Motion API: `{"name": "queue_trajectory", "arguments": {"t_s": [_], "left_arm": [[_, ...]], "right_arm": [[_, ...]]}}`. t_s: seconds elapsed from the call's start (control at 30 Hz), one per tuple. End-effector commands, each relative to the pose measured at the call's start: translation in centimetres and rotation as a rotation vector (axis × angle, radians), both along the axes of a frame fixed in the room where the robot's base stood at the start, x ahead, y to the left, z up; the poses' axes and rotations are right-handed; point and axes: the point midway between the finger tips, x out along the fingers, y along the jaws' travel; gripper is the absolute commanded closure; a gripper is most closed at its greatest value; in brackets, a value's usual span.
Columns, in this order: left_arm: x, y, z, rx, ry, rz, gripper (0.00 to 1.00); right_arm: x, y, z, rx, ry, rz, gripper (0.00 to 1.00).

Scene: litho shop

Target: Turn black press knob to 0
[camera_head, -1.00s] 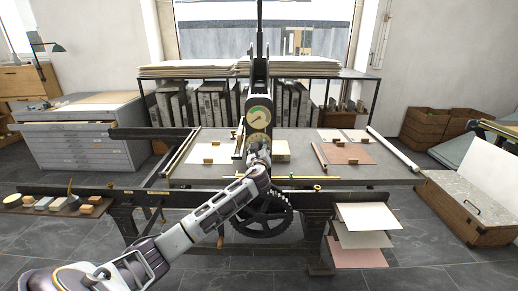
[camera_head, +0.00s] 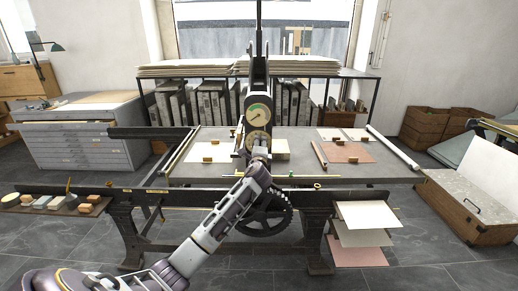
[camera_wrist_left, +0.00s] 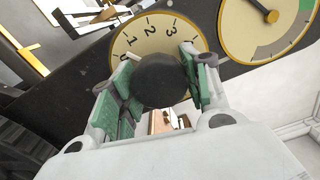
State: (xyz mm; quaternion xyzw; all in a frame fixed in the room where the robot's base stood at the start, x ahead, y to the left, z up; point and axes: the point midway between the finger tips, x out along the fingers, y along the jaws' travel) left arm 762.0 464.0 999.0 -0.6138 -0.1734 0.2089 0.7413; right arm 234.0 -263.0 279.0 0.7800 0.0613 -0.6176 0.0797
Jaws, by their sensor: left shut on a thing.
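The black press knob (camera_wrist_left: 162,80) sits on a cream dial (camera_wrist_left: 136,42) with a brass rim in the left wrist view. In the head view the left gripper (camera_head: 259,152) is at the press's lower dial (camera_head: 258,136) and hides most of the knob. My right gripper is not in view.
A gauge (camera_head: 258,115) with a green band sits just above the dial; it also shows in the left wrist view (camera_wrist_left: 275,30). The press bed (camera_head: 215,172) holds sheets and small blocks. A spoked wheel (camera_head: 283,212) is below, close to my arm.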

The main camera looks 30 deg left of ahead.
Motion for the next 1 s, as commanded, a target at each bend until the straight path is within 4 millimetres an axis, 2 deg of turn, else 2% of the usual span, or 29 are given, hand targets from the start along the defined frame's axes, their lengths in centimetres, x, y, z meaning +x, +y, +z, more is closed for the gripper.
{"name": "queue_trajectory", "arguments": {"t_s": [0.33, 0.87, 0.9, 1.0], "left_arm": [[0.0, 0.0, -0.2, -0.151, -0.090, 0.001, 0.78], [0.0, 0.0, -0.2, -0.177, -0.103, 0.002, 0.77], [0.0, 0.0, -0.2, -0.177, -0.103, 0.002, 0.48], [0.0, 0.0, -0.1, -0.176, -0.103, 0.001, 0.36]], "right_arm": [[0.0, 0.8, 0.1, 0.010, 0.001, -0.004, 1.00], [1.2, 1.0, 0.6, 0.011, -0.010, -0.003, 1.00], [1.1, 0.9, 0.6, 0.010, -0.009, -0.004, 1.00], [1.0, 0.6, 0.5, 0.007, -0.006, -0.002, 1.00]]}}
